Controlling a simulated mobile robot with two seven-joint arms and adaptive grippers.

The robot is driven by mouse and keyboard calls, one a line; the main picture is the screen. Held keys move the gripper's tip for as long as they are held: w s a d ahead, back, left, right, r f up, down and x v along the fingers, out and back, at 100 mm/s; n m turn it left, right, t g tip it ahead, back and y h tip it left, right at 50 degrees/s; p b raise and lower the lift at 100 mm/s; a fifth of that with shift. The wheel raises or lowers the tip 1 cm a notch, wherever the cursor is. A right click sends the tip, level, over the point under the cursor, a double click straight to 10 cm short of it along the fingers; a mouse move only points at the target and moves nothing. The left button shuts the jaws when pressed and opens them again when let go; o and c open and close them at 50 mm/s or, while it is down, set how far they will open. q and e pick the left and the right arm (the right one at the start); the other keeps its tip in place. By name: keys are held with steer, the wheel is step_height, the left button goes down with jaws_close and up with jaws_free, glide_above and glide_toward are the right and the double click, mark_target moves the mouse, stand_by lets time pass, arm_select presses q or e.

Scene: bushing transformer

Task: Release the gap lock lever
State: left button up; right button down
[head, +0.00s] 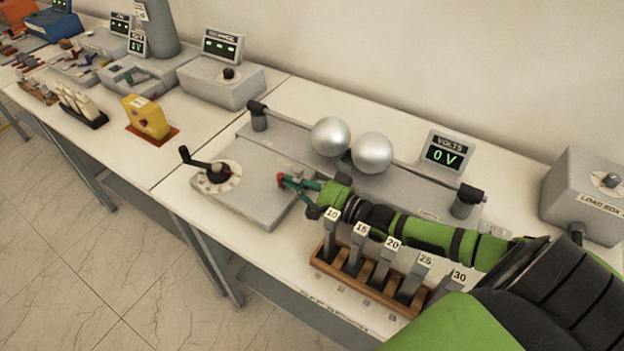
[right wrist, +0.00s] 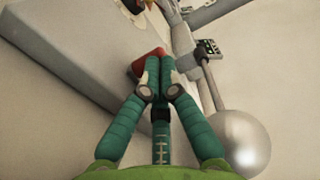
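The gap lock lever has a red knob (head: 282,178) that shows at the fingertips of my right gripper (head: 289,182), on top of the flat grey base (head: 262,208) of the sphere gap. In the right wrist view the red knob (right wrist: 147,60) is partly hidden behind the tips of my right gripper (right wrist: 159,68). Its green fingers are drawn together there. The knob lies just beyond them and to the left, touching or very close; I cannot tell which. The rest of the lever is hidden. My left gripper is out of view.
Two silver spheres (head: 351,144) sit behind my right gripper. A black crank (head: 209,168) on a dial is to its left. A wooden rack (head: 365,280) of numbered tools stands just in front of my arm. A volts display (head: 447,154) and a load box (head: 588,192) are at right.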

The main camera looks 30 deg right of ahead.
steer(key=shift+w+a, duration=0.3)
steer(key=shift+a, duration=0.05)
stand_by(0.6)
step_height(320, 180, up, 10)
stand_by(0.4)
stand_by(0.4)
